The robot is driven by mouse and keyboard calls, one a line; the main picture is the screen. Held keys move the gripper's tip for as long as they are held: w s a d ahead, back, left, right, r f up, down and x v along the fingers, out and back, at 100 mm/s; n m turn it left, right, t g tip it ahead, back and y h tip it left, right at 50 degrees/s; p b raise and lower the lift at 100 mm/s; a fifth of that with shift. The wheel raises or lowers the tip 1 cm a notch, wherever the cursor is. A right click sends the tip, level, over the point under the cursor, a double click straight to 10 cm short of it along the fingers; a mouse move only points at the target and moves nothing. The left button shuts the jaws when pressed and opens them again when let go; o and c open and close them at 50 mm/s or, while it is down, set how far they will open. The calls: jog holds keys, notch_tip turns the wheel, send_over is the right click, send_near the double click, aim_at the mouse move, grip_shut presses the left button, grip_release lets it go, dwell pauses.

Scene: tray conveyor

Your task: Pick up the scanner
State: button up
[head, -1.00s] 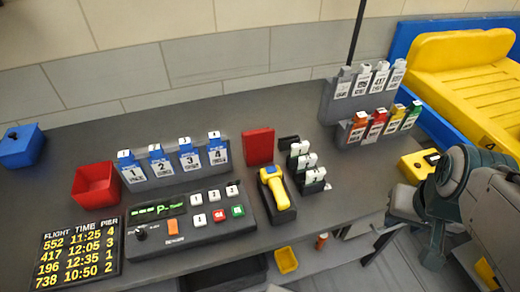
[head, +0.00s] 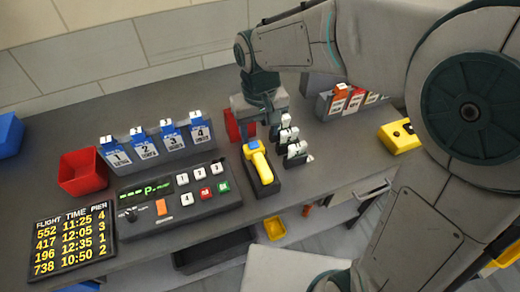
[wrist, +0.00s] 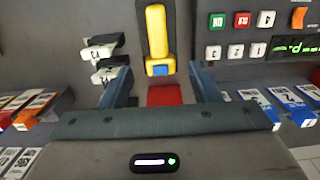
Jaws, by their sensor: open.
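The yellow scanner (head: 260,166) with a blue head lies in a dark cradle (head: 270,188) on the counter, right of the control panel. In the wrist view the scanner (wrist: 156,32) points its blue end toward my gripper (wrist: 160,78). The two fingers are apart with nothing between them, and the scanner's blue end is just beyond the fingertips, roughly centred. In the head view my gripper (head: 268,118) hangs above and behind the scanner; its fingers are partly hard to make out there.
A control panel (head: 170,205) with buttons is left of the scanner. A small rack with white tags (head: 290,142) stands close at its right. A red block (head: 232,124) is behind, partly hidden by my gripper. A red bin (head: 82,172) and a flight board (head: 73,240) are at left.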

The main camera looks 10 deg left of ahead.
send_over(260, 161)
jog(key=f, duration=0.8)
jog(key=shift+s+a+f, duration=0.1)
jog(key=shift+s+f, duration=0.2)
jog(key=shift+s, duration=0.1)
jog(key=shift+w+f+p, duration=0.2)
jog(key=shift+f+p, duration=0.1)
jog(key=shift+f, duration=1.05)
jog(key=shift+w+f+p, duration=0.15)
jog(key=shift+f+p, duration=0.15)
jog(key=shift+f, duration=1)
jog(key=c, duration=1.2)
